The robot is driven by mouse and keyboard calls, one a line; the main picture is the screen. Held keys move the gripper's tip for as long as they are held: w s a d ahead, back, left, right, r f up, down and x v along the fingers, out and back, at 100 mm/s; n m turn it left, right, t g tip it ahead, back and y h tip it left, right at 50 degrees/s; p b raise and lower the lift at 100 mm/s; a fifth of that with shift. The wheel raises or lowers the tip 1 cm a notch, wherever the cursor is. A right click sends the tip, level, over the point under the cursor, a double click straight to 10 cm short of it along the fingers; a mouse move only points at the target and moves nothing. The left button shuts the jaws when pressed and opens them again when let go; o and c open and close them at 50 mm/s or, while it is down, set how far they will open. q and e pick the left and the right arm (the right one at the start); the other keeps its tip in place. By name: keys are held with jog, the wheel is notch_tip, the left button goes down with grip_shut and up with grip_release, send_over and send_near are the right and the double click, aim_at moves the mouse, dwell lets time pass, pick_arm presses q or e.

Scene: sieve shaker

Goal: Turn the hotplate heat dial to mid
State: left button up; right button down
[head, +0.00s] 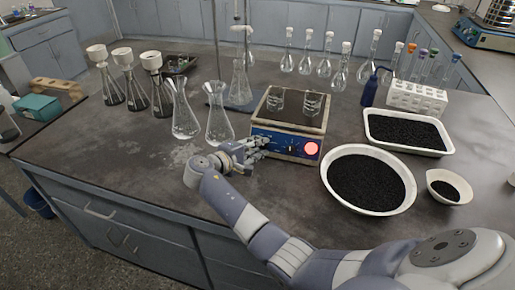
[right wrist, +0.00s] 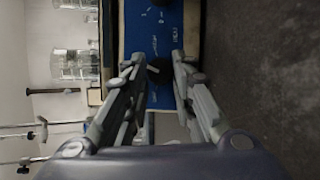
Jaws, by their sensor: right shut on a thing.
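The hotplate (head: 290,125) stands on the bench with a dark top and a blue front panel (head: 287,145). A round red light glows at the panel's right end. My right gripper (head: 263,145) is at the left part of this panel. In the right wrist view the blue panel (right wrist: 153,30) with white markings lies straight ahead. A dark heat dial (right wrist: 160,68) sits between the fingertips of my right gripper (right wrist: 157,64), which is shut on it. The fingers partly hide the dial, and its setting is not readable. My left gripper is not in view.
Two small glass beakers (head: 294,103) stand on the hotplate. Two conical flasks (head: 218,129) stand left of my right gripper. A white bowl of black granules (head: 367,182) and a white tray (head: 405,133) are to the right. The bench front is clear at left.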

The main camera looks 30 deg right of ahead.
jog(key=shift+f+m, duration=0.1)
jog(key=shift+m, duration=0.2)
jog(key=c, duration=1.3)
grip_release()
jog(key=shift+c, duration=0.2)
jog(key=v, duration=1.2)
